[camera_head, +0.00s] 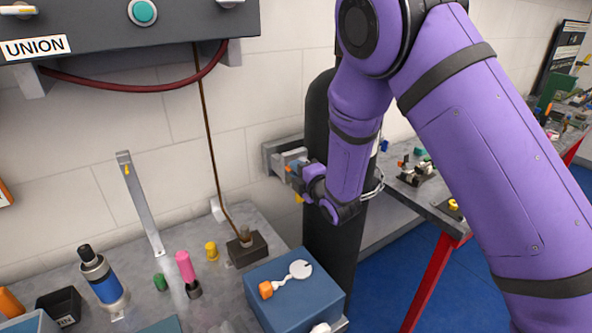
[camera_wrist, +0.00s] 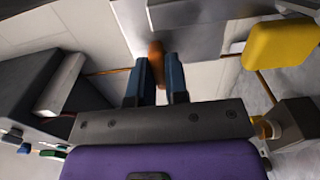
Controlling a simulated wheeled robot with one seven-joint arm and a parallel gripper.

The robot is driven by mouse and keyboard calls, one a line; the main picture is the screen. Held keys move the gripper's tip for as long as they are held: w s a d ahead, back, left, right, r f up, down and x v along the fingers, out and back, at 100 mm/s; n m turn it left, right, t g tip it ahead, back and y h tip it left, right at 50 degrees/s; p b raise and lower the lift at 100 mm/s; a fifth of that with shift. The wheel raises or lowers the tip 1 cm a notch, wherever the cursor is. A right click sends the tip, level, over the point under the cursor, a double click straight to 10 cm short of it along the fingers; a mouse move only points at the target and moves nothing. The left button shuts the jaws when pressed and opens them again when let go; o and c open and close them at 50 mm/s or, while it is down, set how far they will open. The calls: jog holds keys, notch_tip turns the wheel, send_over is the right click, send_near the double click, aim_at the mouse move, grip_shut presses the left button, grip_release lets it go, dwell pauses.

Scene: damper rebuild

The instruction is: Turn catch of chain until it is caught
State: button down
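A dark, tall gas cylinder (camera_head: 320,125) stands against the wall, with a chain (camera_head: 375,187) showing at its right side. A grey metal bracket (camera_head: 272,158) sits on the wall to its left. My gripper (camera_head: 293,168) is at this bracket, in front of the cylinder. In the wrist view, the two dark blue fingers of my gripper (camera_wrist: 161,80) stand a narrow gap apart. An orange-brown handle (camera_wrist: 156,50), which looks like the catch, reaches in between the fingertips. I cannot tell whether both fingers touch it. My arm hides part of the cylinder and chain.
A grey bench (camera_head: 215,295) at the lower left holds a blue box (camera_head: 275,320) with an orange-ended piece on top, a blue-and-black damper (camera_head: 103,278) and a pink-handled tool (camera_head: 186,267). An upright metal strip (camera_head: 140,203) leans there. A red-legged bench (camera_head: 425,280) stands right.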

jog(key=m, duration=0.4)
jog(key=shift+m, duration=0.3)
jog(key=m, duration=0.4)
jog(key=shift+m, duration=0.3)
jog(key=m, duration=0.3)
jog(key=shift+d, duration=0.1)
jog(key=shift+m, duration=0.8)
jog(key=shift+f, duration=0.1)
